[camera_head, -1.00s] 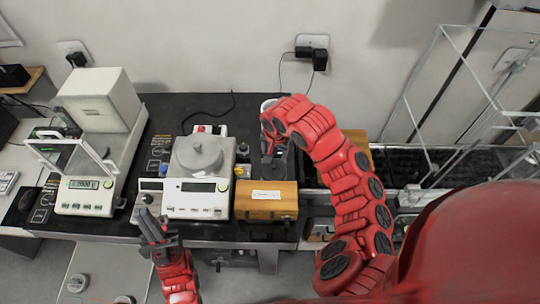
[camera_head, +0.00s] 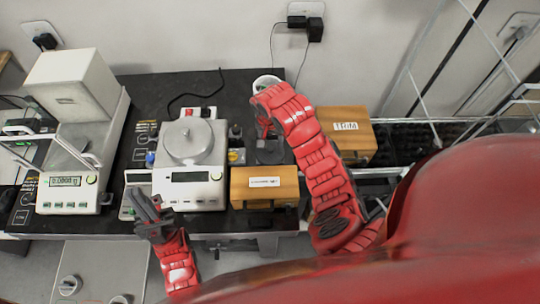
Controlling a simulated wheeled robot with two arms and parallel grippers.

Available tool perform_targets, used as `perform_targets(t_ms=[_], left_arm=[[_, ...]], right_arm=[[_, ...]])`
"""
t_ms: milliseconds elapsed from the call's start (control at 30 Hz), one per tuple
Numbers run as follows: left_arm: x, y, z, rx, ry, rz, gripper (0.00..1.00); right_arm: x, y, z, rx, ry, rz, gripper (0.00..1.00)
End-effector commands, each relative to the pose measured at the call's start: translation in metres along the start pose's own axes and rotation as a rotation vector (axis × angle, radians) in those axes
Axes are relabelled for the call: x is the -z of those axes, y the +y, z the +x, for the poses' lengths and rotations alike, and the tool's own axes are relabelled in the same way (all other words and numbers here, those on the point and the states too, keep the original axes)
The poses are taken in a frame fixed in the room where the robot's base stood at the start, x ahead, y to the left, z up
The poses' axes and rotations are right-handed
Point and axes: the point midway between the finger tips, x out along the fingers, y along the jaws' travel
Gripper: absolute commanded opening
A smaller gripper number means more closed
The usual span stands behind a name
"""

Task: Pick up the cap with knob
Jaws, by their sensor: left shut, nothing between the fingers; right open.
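A round grey cap with a small knob on top (camera_head: 190,146) sits on the middle balance (camera_head: 190,190). My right gripper (camera_head: 264,131) is to the right of this balance, apart from the cap. It is open, and its fingertips are partly hidden by my red arm. A dark round object (camera_head: 272,153) lies just below the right gripper; I cannot tell if they touch. My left gripper (camera_head: 147,213) is shut and empty, at the front edge of the table, in front of and left of the middle balance.
A wooden box with a white label (camera_head: 264,184) stands right of the middle balance. Another wooden box labelled TRIM (camera_head: 346,135) is behind my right arm. A second balance (camera_head: 68,193) with a white housing stands left. Dark table (camera_head: 150,90) shows behind.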

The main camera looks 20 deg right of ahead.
Motion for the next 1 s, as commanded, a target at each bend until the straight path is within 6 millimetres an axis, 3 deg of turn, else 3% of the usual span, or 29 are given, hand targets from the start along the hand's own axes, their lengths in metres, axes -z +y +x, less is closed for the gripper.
perform_targets(t_ms=[167,300,433,767,833,1000], left_arm=[[-0.002,0.001,-0.011,0.000,0.001,0.000,0.00],[-0.004,0.001,-0.024,0.000,0.000,0.000,0.00],[-0.002,0.001,-0.011,0.000,0.001,0.000,0.00],[-0.002,0.001,-0.010,0.000,0.000,0.000,0.00],[-0.002,0.001,-0.010,0.000,0.000,0.000,0.00],[-0.002,0.001,-0.010,0.000,0.001,0.000,0.00]], right_arm=[[-0.001,-0.002,0.015,0.002,-0.001,0.001,0.65],[-0.004,-0.006,0.039,0.001,-0.002,0.001,0.65],[-0.004,-0.007,0.046,-0.002,-0.003,-0.001,0.65],[-0.003,-0.007,0.057,0.001,0.000,-0.001,0.65],[-0.003,-0.007,0.057,0.001,0.000,-0.001,0.58],[-0.003,-0.007,0.057,0.001,0.000,0.000,0.27]])
